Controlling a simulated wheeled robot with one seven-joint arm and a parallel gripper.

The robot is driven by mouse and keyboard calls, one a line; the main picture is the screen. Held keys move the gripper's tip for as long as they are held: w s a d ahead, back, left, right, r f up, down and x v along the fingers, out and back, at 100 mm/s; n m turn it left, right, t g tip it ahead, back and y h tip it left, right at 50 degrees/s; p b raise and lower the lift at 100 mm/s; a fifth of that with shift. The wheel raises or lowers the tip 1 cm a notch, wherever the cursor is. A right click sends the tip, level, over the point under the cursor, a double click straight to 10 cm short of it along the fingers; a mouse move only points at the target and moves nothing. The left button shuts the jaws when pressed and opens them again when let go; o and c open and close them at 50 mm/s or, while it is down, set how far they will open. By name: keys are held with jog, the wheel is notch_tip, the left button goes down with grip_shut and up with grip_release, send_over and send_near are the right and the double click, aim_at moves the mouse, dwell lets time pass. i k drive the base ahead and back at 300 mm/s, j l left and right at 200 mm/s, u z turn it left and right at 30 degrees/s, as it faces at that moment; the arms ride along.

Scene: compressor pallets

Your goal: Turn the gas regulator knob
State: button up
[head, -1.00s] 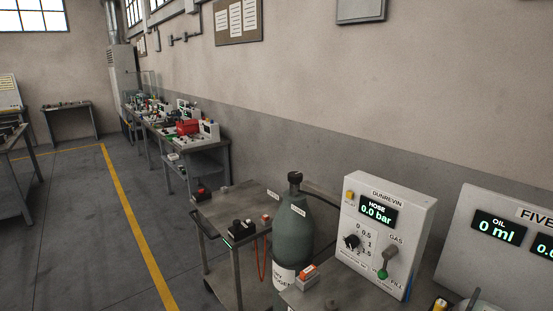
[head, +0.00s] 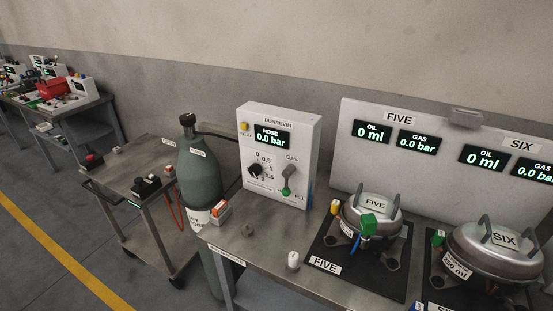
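The gas regulator knob (head: 255,170) is a black dial on the front of a white box labelled DUNREVIN (head: 279,118). A scale marked from 0 upward surrounds it, and its pointer direction is too small to read surely. The box's display (head: 272,138) reads HOSE 0.0 bar. Right of the knob is a grey GAS lever (head: 289,178) with a green tip, pointing down. A yellow button (head: 244,127) is at the box's upper left. My gripper is not in view.
A grey-green gas cylinder (head: 200,175) stands left of the box, beside a metal cart (head: 118,170). Compressors FIVE (head: 372,220) and SIX (head: 497,250) sit right on the bench, before a display panel (head: 440,120). A small white-topped object (head: 293,261) stands near the bench's front edge.

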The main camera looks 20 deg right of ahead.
aim_at(255, 169)
jog(key=i+j, duration=0.95)
jog(key=j, duration=0.1)
